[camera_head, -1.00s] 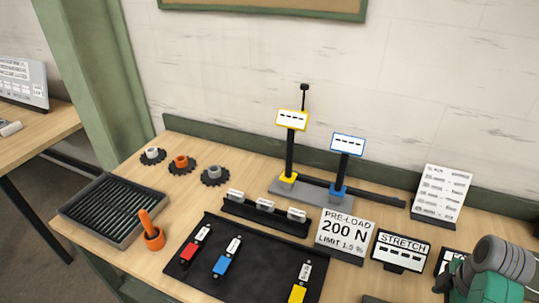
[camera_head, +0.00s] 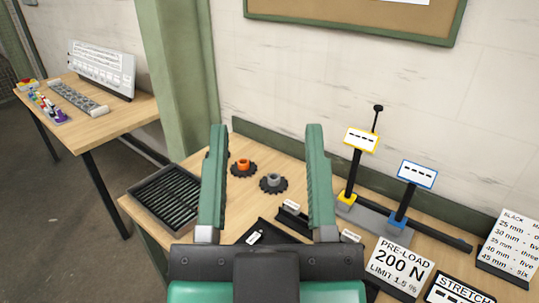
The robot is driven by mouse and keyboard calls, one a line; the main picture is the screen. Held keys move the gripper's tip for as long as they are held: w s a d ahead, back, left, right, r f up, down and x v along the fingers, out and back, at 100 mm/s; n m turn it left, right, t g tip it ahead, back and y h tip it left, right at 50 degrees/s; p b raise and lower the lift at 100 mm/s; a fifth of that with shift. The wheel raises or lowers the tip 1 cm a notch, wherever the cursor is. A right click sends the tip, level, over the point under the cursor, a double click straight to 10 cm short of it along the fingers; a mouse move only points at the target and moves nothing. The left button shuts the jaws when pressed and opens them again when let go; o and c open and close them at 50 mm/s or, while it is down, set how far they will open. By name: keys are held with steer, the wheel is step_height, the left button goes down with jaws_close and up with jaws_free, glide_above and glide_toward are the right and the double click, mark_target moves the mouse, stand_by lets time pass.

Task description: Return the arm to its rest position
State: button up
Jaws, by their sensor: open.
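My gripper (camera_head: 266,130) is large in the foreground of the head view, with its two green fingers spread wide and nothing between their tips. It is in front of the wooden workbench (camera_head: 136,208) as seen from the camera. It hides much of the bench's front, including most of the black mat. A sprocket with an orange hub (camera_head: 243,167) and one with a grey hub (camera_head: 273,183) show between the fingers, farther back on the bench.
A black ribbed tray (camera_head: 140,192) is at the bench's left. A stand with a yellow-framed sign (camera_head: 361,140) and a blue-framed sign (camera_head: 417,174) rises at the back right. The pre-load sign (camera_head: 398,268) stands at the right. A second table (camera_head: 128,117) is at far left.

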step_height(320, 180, up, 24)
steer(key=p, duration=2.4)
